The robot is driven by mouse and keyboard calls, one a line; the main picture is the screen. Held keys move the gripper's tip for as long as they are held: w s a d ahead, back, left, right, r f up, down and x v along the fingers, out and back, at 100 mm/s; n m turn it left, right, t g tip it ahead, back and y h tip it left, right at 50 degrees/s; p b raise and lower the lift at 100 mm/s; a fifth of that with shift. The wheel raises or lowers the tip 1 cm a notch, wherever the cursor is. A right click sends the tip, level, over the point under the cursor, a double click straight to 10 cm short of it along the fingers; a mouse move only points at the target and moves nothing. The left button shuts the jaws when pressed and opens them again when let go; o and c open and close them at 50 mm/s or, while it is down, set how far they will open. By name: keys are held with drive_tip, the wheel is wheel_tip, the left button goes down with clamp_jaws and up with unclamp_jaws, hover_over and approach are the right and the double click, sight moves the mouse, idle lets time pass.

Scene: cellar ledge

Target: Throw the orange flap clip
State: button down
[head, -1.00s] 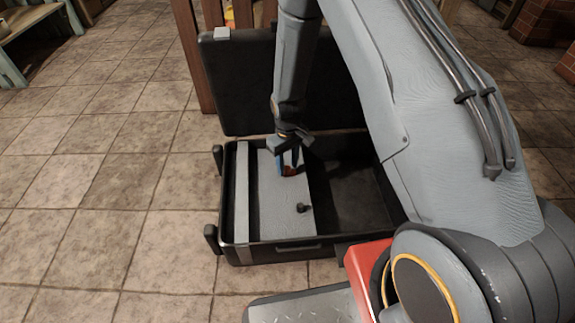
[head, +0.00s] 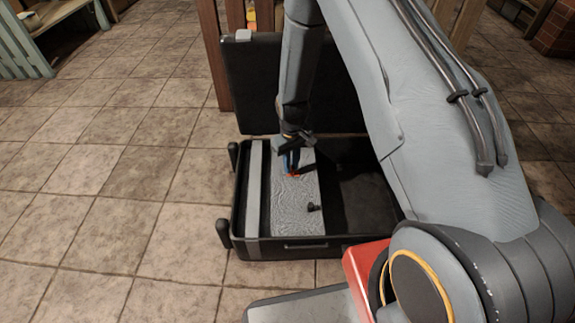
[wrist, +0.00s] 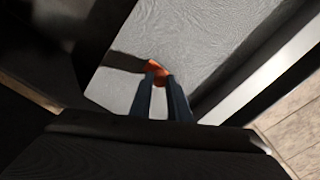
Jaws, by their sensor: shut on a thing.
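The orange flap clip (wrist: 154,70) shows at the tips of my gripper, over the pale grey flap panel (wrist: 205,45) inside the case. In the head view only a small orange-red bit of the clip (head: 294,175) shows below the blue fingers. My gripper (head: 291,168) points down into the open black case (head: 232,205), and its fingers are close together on the clip. The wrist view shows both blue fingers (wrist: 160,84) meeting it; they hide part of the clip. A small dark knob (head: 313,207) sits on the grey panel (head: 293,225), nearer me than the gripper.
The case's black lid (head: 250,85) stands open behind, against reddish-brown wooden slats (head: 211,50). A dark open compartment (head: 355,190) lies right of the panel. The tiled floor (head: 110,190) left of the case is clear. A pale green bench (head: 25,50) stands far left.

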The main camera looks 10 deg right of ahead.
drive_tip(key=c, duration=1.6)
unclamp_jaws()
drive_tip(key=shift+c, duration=0.2)
drive_tip(key=shift+r+p, duration=1.6)
drive_tip(key=shift+r, duration=2.25)
